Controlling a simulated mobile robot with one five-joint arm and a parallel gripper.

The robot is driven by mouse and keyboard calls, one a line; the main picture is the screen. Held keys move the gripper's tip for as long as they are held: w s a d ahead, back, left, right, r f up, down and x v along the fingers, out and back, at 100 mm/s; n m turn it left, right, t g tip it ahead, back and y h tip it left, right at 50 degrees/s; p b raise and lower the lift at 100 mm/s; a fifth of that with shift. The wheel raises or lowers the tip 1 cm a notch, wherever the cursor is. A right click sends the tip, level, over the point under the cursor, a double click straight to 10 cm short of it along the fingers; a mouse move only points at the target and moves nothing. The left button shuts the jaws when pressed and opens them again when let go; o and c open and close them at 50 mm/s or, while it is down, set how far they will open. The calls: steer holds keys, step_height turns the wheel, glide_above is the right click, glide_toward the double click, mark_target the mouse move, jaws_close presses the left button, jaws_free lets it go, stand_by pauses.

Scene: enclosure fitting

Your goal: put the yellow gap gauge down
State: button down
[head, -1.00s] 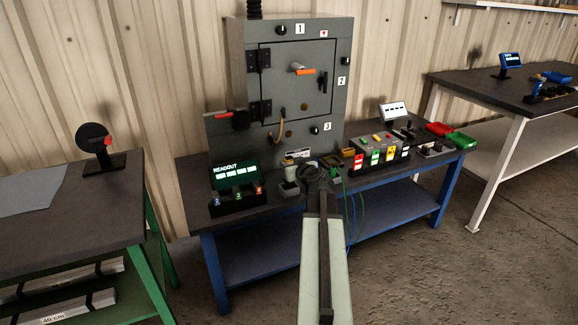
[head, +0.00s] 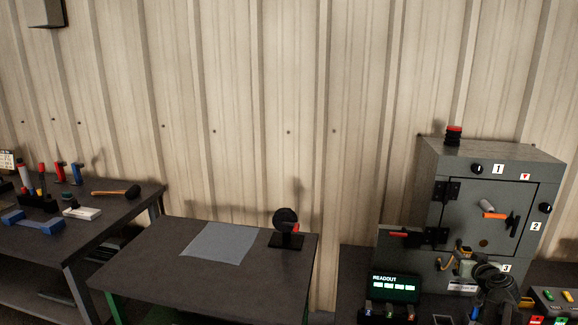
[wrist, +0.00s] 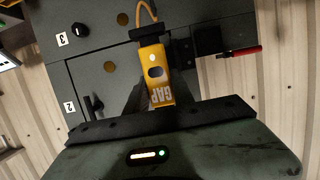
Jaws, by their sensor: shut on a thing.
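The yellow gap gauge (wrist: 157,72), marked GAP, shows in the middle of the wrist view. My gripper (wrist: 160,98) is shut on it, and its far end points toward the grey cabinet. In the head view my gripper (head: 484,272) is at the lower right, in front of the cabinet's lower front. A small yellow part beside it there seems to be the gauge (head: 464,249). Much of the gauge is hidden in that view.
The grey cabinet (head: 455,175) has a red-handled lever (head: 398,234) at its left. A readout display (head: 396,284) stands below. The dark table (head: 165,275) to the left holds a grey mat (head: 220,242) and a black round-headed stand (head: 286,225); its front is bare. A tool bench (head: 110,220) stands farther left.

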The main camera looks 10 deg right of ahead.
step_height(320, 180, up, 8)
steer(key=p, duration=0.5)
steer(key=shift+f, duration=0.15)
